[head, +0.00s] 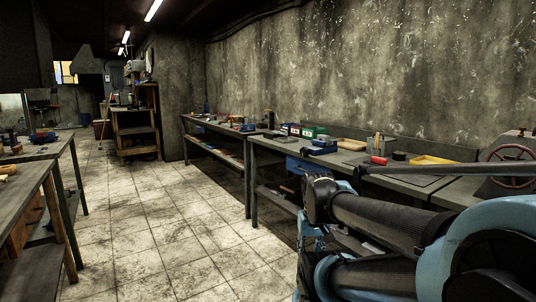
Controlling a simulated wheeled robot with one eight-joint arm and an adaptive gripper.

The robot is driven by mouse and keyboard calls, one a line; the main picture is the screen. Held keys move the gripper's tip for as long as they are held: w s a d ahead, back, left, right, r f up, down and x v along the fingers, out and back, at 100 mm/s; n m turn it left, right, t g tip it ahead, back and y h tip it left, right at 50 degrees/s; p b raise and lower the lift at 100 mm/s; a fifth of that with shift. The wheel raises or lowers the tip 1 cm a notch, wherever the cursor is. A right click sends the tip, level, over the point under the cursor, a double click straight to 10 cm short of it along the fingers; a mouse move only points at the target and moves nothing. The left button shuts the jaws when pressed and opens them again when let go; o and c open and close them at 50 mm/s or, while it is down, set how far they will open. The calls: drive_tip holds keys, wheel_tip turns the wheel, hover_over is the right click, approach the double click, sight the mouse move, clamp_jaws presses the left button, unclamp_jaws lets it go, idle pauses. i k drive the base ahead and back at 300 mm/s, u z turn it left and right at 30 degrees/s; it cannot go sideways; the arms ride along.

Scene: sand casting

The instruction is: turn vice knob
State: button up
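No vice knob can be made out clearly. A small blue object (320,147), possibly a vice, sits on the right-hand workbench (270,148); no knob on it can be told at this size. A red handwheel (511,167) on a grey machine stands at the right edge, partly cut off. My arm, in black and light blue, fills the lower right and hides part of the bench. My gripper cannot be seen.
A yellow tray (432,160), a red cylinder (379,160) and green boxes (312,132) lie on the right-hand bench. Another bench (28,165) stands at left. A wooden shelf unit (136,133) stands farther back. The tiled floor (165,225) between the benches is clear.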

sight(304, 152)
drive_tip(key=z, duration=0.2)
drive_tip(key=i, duration=1.15)
drive_tip(key=z, duration=0.55)
